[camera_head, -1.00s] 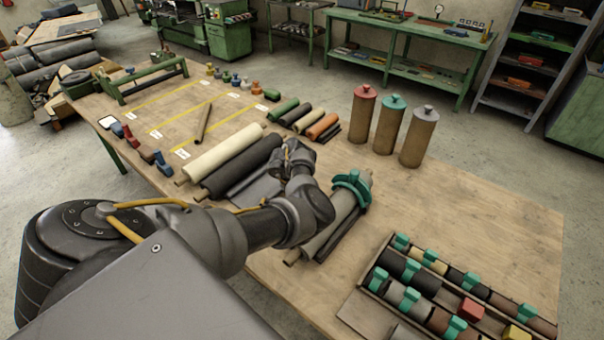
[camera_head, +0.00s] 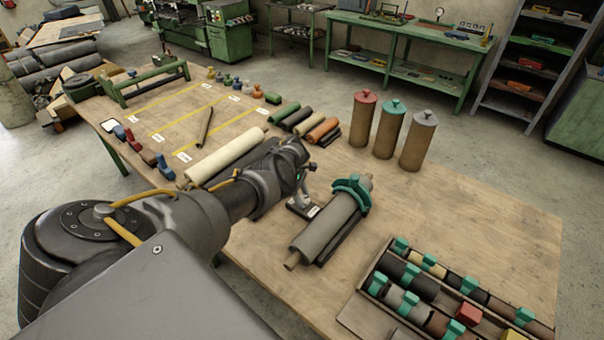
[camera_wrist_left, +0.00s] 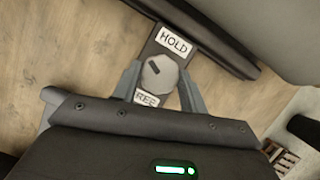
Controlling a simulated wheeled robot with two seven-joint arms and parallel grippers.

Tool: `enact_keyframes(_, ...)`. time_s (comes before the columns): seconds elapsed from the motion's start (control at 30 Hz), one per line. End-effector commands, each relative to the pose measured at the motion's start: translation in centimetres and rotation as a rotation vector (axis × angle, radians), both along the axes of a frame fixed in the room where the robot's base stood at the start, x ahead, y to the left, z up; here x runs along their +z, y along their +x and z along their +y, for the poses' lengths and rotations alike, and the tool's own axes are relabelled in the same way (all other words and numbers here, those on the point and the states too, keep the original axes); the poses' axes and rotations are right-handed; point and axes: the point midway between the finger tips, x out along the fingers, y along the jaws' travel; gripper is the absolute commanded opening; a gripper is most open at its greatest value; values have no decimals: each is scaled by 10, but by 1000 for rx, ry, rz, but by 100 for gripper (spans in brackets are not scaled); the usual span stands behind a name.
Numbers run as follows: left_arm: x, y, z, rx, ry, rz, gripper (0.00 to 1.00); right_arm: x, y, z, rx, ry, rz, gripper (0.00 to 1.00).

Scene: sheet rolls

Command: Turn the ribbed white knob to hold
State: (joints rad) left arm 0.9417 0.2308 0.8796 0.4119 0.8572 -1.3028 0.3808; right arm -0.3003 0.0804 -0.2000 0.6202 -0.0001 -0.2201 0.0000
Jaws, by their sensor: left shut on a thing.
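The knob (camera_wrist_left: 158,76) is a pale grey-white disc with a dark pointer mark, set on a dark plate (camera_wrist_left: 163,58) in the left wrist view. The plate carries a HOLD label (camera_wrist_left: 174,41) above the knob and a FREE label (camera_wrist_left: 147,99) below it, partly covered. The dark mark points to the upper left, off to the side of HOLD. My left gripper (camera_wrist_left: 160,82) is shut on the knob, one finger on each side. In the head view the small plate (camera_head: 303,207) lies just left of the grey roll; the gripper's arm hides much around it. My right gripper is not in view.
A grey roll (camera_head: 325,228) with a teal clamp (camera_head: 352,190) lies close to the right. A cream roll (camera_head: 225,155) lies behind my arm. Three capped cylinders (camera_head: 388,130) stand farther back. A tray of clamped rolls (camera_head: 375,290) is at the front right.

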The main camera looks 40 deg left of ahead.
Motion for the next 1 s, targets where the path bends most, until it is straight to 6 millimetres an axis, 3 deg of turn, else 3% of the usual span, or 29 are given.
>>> enact_keyframes(1.0,-4,4,-2,-920,-2,5,20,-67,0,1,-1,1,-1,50)
